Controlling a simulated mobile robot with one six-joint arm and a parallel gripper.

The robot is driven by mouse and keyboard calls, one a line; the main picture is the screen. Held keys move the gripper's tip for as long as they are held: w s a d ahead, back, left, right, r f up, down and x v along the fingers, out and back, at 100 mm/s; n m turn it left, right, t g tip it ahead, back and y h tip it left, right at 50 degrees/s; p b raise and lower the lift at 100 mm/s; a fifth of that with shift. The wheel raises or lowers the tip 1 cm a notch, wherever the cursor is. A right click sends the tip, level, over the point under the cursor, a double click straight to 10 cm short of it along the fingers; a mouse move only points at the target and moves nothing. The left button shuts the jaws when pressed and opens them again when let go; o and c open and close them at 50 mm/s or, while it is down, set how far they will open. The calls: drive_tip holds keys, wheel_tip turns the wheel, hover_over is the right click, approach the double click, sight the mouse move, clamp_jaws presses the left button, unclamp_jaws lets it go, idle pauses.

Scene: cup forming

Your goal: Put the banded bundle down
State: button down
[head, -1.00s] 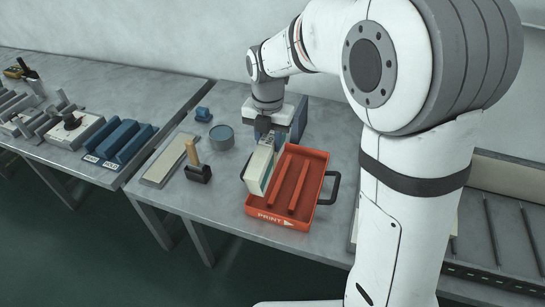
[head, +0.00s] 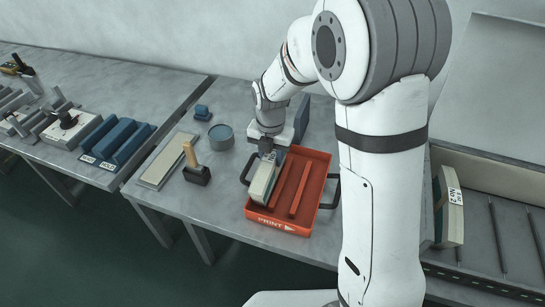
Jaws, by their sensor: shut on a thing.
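The banded bundle (head: 262,184) is a pale cream block with a dark band. It is in the left part of the red tray (head: 319,178), beside a red divider bar, and leans a little. My gripper (head: 268,154) is at the bundle's far upper end and is shut on it. The fingertips are small and partly hidden by the bundle. I cannot tell whether the bundle's underside touches the tray floor. The tray has black side handles and "PRINT" on its front wall.
A mallet (head: 195,168), a round grey-blue tin (head: 221,136) and a flat board (head: 166,162) are left of the tray. Another bundle marked "No 2" (head: 447,207) stands at the right by rollers. My arm hides the table right of the tray.

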drive_tip(key=shift+f, duration=0.3)
drive_tip(key=shift+f, duration=0.1)
drive_tip(key=shift+f, duration=0.15)
drive_tip(key=c, duration=1)
unclamp_jaws()
